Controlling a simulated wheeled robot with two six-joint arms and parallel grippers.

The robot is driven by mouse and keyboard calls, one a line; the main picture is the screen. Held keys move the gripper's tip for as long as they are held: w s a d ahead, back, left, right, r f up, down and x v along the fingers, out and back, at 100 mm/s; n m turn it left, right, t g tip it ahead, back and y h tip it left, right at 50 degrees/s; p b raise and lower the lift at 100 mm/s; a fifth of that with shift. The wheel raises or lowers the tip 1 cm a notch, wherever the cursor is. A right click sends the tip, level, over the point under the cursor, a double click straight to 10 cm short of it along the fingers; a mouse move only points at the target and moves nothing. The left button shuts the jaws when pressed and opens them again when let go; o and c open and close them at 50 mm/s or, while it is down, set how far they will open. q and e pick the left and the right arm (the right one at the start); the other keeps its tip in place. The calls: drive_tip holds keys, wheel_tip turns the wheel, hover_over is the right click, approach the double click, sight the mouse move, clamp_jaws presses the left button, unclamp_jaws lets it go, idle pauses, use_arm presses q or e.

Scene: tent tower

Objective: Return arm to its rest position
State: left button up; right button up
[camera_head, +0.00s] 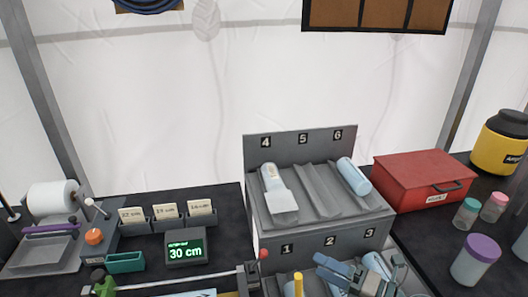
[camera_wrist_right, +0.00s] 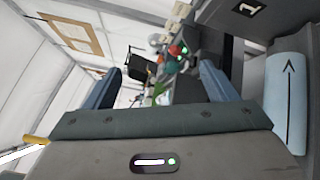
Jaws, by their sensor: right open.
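My right gripper (camera_head: 345,272) is at the bottom of the head view, in front of the lower slots of a grey numbered rack (camera_head: 320,238). In the right wrist view its two blue-grey fingers (camera_wrist_right: 157,75) stand wide apart with nothing between them. A pale blue roll (camera_wrist_right: 288,100) with a black arrow lies beside the gripper there, outside the fingers. My left gripper is not in view. On the rack's upper tier, a pale roll with a white flap (camera_head: 278,190) lies in slot 4 and a light blue roll (camera_head: 353,177) in slot 6. Slot 5 looks empty.
A red case (camera_head: 425,180), lidded jars (camera_head: 474,262) and a yellow container (camera_head: 500,140) stand to the right. A lit display reading 30 cm (camera_head: 186,252), card holders (camera_head: 166,220) and a paper roll (camera_head: 55,197) stand to the left. A yellow peg (camera_head: 298,285) rises near the gripper.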

drive_tip(key=d+r+m+t+h, duration=0.8)
drive_tip(key=m+t, duration=0.4)
drive_tip(key=m, duration=0.3)
drive_tip(key=s+d+f+m+g+h, duration=0.2)
drive_tip(key=d+f+m+g+h, duration=0.4)
drive_tip(key=d+f+m+h, duration=0.65)
drive_tip(key=s+a+f+m+g+y, duration=0.2)
drive_tip(key=s+a+f+g+y, duration=0.15)
drive_tip(key=s+f+g, duration=0.45)
drive_tip(key=s+a+f+m+g+y, duration=0.2)
drive_tip(key=s+a+f+m+g, duration=0.25)
drive_tip(key=s, duration=0.55)
drive_tip(key=d+f+n+g, duration=0.1)
drive_tip(key=d+f, duration=0.2)
drive_tip(key=f, duration=2.7)
drive_tip(key=s+d+f+g, duration=0.1)
drive_tip(key=s+f, duration=1.8)
drive_tip(key=f, duration=0.1)
drive_tip(key=shift+d, duration=0.3)
drive_tip(key=shift+g, duration=0.25)
